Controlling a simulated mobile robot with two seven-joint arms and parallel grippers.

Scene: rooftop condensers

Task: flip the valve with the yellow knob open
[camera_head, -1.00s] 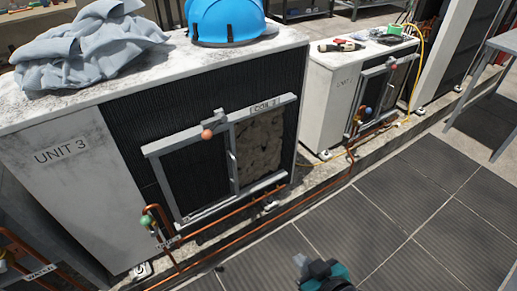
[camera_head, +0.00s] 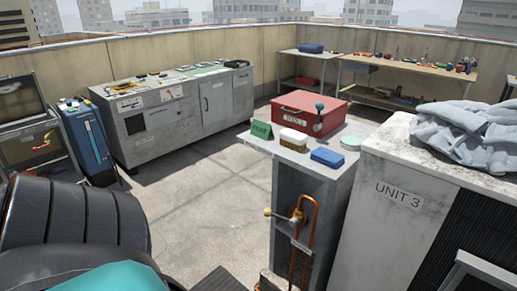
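The valve (camera_head: 297,216) is on a copper pipe at the front of a narrow grey stand in the middle of the view. Its handle sticks out to the left, roughly level, and ends in a small yellow knob (camera_head: 267,212). A pale label plate (camera_head: 301,246) sits just below the valve; its writing is too small to read. Neither gripper shows; only a large black and teal part of my arm fills the bottom left corner.
A red tool box (camera_head: 308,108), a brush (camera_head: 293,140), a blue box (camera_head: 327,157) and a green sign (camera_head: 262,130) stand on the stand's top. Unit 3 (camera_head: 400,196) is close on its right. Open floor (camera_head: 210,180) lies left of the stand, before a grey cabinet (camera_head: 165,115).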

